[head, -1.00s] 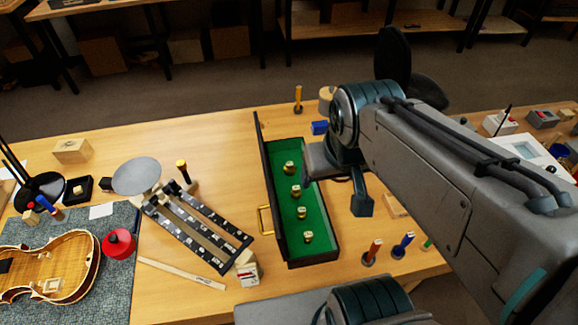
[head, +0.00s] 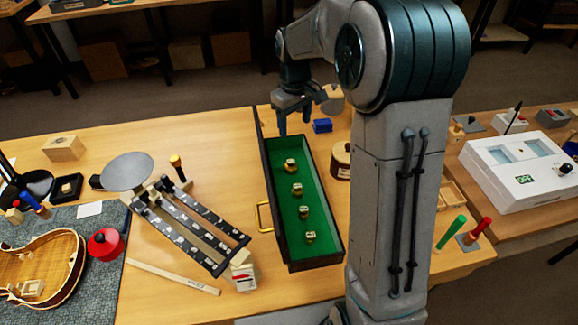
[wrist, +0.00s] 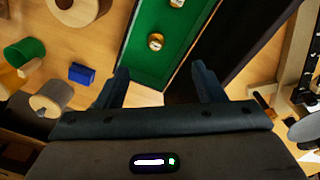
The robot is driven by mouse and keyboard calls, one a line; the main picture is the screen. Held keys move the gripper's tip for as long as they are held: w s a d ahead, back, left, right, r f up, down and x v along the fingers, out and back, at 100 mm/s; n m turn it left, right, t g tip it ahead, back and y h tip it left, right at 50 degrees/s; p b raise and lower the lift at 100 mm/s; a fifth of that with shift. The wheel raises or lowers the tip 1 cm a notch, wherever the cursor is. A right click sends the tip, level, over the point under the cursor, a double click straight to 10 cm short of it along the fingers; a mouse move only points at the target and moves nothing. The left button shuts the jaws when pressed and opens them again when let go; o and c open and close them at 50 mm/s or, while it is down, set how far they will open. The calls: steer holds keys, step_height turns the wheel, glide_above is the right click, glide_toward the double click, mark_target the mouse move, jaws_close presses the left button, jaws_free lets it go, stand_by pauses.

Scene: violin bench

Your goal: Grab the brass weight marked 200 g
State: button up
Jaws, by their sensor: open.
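Several brass weights stand in a row in a long green-lined case (head: 328,255). In the head view they run from the far weight (head: 291,165) through two middle weights (head: 297,189) and (head: 303,212) to the near, smallest-looking weight (head: 311,237). Their markings are too small to read, so I cannot tell which is 200 g. My gripper (head: 295,122) is open and empty above the far end of the case, beyond the far weight. In the wrist view, one weight (wrist: 156,41) shows ahead between the fingertips (wrist: 161,72), with another (wrist: 177,2) at the top edge.
The case's open lid (head: 262,165) stands up along its left side. A balance with a round pan (head: 127,171) stands to the left. A blue block (head: 322,126) and a round wooden container (head: 341,160) sit right of the case. My arm hides part of the table.

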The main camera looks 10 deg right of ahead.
steer(key=n+b, duration=0.1)
glide_above(291, 161)
step_height(291, 161, down, 6)
steer(key=shift+g, duration=0.3)
step_height(291, 161, down, 9)
steer(key=shift+w+a+r+p, duration=0.1)
steer(key=shift+w+p, duration=0.05)
steer(key=shift+p, duration=0.2)
steer(key=shift+f+p, duration=0.6)
steer(key=shift+f, duration=2.1)
steer(key=c, duration=1.2)
